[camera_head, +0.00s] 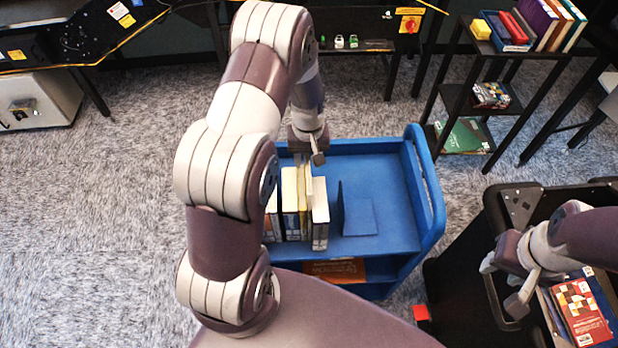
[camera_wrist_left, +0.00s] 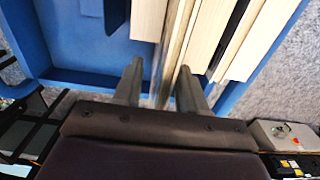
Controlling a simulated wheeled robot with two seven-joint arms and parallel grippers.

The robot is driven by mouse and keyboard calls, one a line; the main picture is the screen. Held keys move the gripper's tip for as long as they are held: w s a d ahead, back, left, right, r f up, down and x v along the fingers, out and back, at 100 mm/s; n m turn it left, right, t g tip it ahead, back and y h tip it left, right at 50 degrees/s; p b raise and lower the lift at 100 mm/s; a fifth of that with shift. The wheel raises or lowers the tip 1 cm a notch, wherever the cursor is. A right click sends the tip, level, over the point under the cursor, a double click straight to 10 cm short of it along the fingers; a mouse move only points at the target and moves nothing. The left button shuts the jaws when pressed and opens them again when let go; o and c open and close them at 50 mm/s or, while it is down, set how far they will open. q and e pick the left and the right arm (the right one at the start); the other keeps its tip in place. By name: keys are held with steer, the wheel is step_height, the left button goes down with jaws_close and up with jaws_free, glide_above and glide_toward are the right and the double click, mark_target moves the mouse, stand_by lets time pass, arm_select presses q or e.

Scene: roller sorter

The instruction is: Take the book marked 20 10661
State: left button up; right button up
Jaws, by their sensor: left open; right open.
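Several upright books (camera_head: 320,215) with pale page edges and spines stand in a row on the blue cart (camera_head: 405,225). Their markings are too small to read, so I cannot tell which is 20 10661. My left gripper (camera_head: 309,158) is open at the far end of the row. In the left wrist view, its two fingers (camera_wrist_left: 160,75) are apart, with a thin tan book (camera_wrist_left: 174,45) between or just beyond them; contact cannot be told. My right gripper (camera_head: 502,284) is open above a black bin (camera_head: 505,205) at the right.
A blue bookend (camera_head: 359,217) stands right of the row, with bare cart top around it. An orange book (camera_head: 335,270) lies on the cart's lower shelf. Red-covered books (camera_head: 582,308) lie in the bin. A black shelf (camera_head: 455,100) with books stands at the back right.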

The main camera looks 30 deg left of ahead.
arm_select(q)
steer(key=shift+s+a+f, duration=0.1)
steer(key=shift+a+f, duration=0.25)
steer(key=shift+f, duration=0.2)
steer(key=shift+d+r, duration=0.1)
steer(key=shift+d, duration=0.15)
jaws_close()
steer(key=shift+a, duration=0.15)
